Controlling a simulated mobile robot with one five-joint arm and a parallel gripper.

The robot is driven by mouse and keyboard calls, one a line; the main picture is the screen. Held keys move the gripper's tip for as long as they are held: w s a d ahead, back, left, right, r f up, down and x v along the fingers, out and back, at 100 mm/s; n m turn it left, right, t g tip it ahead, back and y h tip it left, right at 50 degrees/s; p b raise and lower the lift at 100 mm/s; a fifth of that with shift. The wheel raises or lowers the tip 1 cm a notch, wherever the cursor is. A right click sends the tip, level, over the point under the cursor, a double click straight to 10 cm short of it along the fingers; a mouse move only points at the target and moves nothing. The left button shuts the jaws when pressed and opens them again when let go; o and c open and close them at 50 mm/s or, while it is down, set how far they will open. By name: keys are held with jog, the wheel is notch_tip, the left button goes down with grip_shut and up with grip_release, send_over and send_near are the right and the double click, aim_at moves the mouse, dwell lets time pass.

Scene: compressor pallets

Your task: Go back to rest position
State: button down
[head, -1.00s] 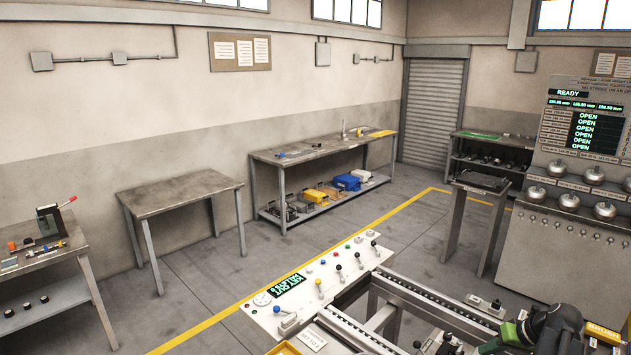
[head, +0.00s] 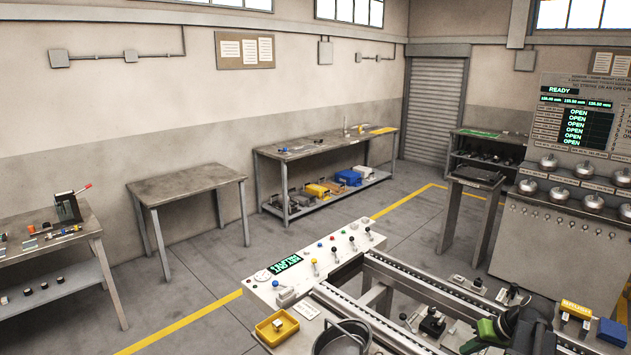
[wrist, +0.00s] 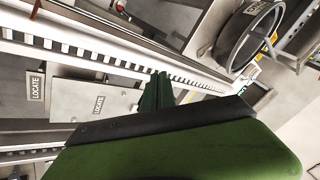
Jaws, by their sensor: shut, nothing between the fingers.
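My gripper (wrist: 157,88) points up the middle of the wrist view. Its green fingers are together with nothing between them. In the head view my green and black gripper and wrist are at the lower right, above the rail frame (head: 440,298), and the fingertips are hard to make out there.
A control panel (head: 318,262) with levers stands left of the rails. A yellow tray (head: 277,327) and a dark round bucket (head: 342,338) are at the front. A test cabinet (head: 560,240) reading READY stands right. Benches line the wall; the floor between is clear.

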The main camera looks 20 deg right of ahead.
jog(key=w+a+f+g+b, duration=0.1)
jog(key=w+a+f, duration=0.1)
jog(key=a, duration=0.6)
jog(key=w+a+f+n+g+b, duration=0.1)
jog(key=w+a+f+b, duration=0.1)
jog(key=a, duration=0.5)
jog(key=w+a+f+n+g+b, duration=0.1)
jog(key=w+a+f, duration=0.2)
jog(key=a, duration=0.5)
jog(key=shift+w+a+g, duration=0.2)
jog(key=shift+a+g, duration=0.1)
jog(key=s+a+f+n+g+h+b, duration=0.1)
jog(key=a+f+h+b, duration=0.2)
jog(key=a, duration=1.6)
jog(key=shift+a+f+n+g, duration=0.2)
jog(key=shift+f+n+g, duration=0.1)
jog(key=shift+f+n, duration=0.1)
